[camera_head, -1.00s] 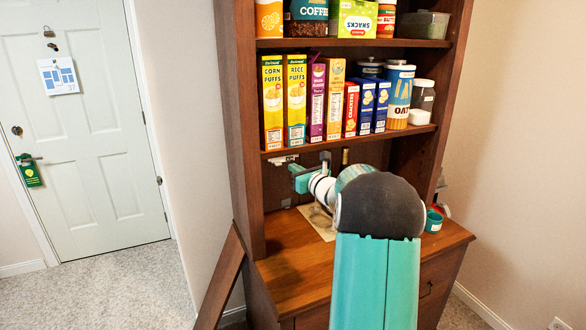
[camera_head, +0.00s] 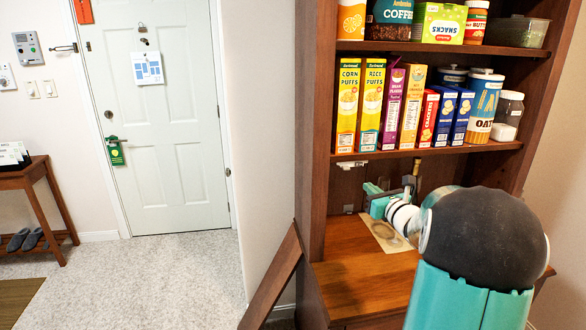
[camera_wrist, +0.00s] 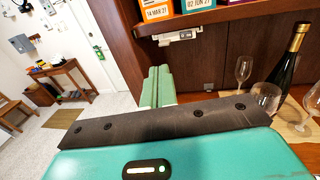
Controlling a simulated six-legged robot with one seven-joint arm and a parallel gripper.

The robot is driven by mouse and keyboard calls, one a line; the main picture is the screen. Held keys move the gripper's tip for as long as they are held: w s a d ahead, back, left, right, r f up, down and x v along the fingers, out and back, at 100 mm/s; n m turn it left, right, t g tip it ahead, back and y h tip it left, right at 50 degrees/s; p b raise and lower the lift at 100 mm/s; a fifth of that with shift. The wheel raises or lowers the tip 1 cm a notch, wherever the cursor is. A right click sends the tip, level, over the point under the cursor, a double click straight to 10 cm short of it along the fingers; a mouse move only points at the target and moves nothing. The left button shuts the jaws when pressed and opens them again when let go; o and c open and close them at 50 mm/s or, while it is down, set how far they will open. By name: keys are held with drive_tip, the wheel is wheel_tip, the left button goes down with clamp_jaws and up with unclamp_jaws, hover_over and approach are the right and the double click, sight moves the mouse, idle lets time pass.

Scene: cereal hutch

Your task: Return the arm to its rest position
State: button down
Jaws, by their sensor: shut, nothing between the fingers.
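My gripper (camera_head: 372,196) is shut and empty. In the head view my arm reaches over the hutch's wooden counter (camera_head: 352,284), and the gripper points left, below the lowest shelf. In the wrist view the two green fingers of my gripper (camera_wrist: 157,86) lie together with nothing between them. My arm's large dark joint hides the right part of the counter in the head view.
A shelf of cereal boxes (camera_head: 371,108) is close above the gripper. In the wrist view a dark bottle (camera_wrist: 287,55) and a wine glass (camera_wrist: 243,72) stand right of the fingers. The carpet (camera_head: 150,285) left of the hutch is clear up to the door (camera_head: 155,130).

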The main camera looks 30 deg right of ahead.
drive_tip(key=s+a+r+n+g+y, duration=0.1)
drive_tip(key=s+a+n+g+y, duration=0.15)
drive_tip(key=a+n, duration=0.6)
drive_tip(key=s+a+n+g+y, duration=0.2)
drive_tip(key=a+n+g+y, duration=0.15)
drive_tip(key=a, duration=0.95)
drive_tip(key=s+a+r+n+g+y, duration=0.1)
drive_tip(key=s+a+n+g+y, duration=0.15)
drive_tip(key=a+n, duration=0.65)
drive_tip(key=s+a+f+n+g+h, duration=0.25)
drive_tip(key=s+a+n, duration=0.35)
drive_tip(key=s+a, duration=0.35)
drive_tip(key=s+d+f+n+g+h, duration=0.1)
drive_tip(key=s+n+h, duration=0.3)
drive_tip(key=s+n, duration=0.5)
drive_tip(key=shift+s+f+n, duration=0.35)
drive_tip(key=shift+f+n, duration=0.1)
drive_tip(key=shift+n, duration=0.15)
